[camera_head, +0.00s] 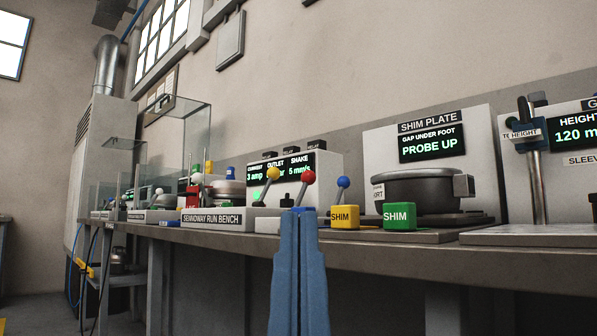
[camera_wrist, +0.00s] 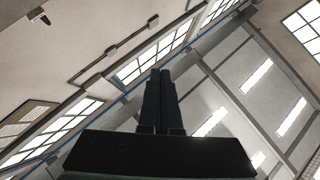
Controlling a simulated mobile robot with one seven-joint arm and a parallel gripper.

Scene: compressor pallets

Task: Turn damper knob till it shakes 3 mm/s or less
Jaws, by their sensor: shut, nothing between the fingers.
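My gripper (camera_head: 299,212) is shut and empty, with its blue fingers upright in front of the bench edge. In the wrist view the dark fingers (camera_wrist: 160,72) lie side by side against the ceiling and windows. The run bench display (camera_head: 285,170) behind reads SHAKE 5 mm/s, with a current of 3 amp; the outlet figure is partly hidden by a lever. A small black knob-like part (camera_head: 286,201) shows just behind my fingertips, but I cannot tell whether it is the damper knob. Levers with a yellow ball (camera_head: 273,174) and a red ball (camera_head: 308,177) stand beside it.
A yellow SHIM block (camera_head: 345,216) and a green SHIM block (camera_head: 399,216) sit right of my gripper. A blue-balled lever (camera_head: 343,183) and a round grey pot (camera_head: 415,191) stand behind them. The shim plate display (camera_head: 431,144) reads PROBE UP. A glass enclosure (camera_head: 190,125) stands left.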

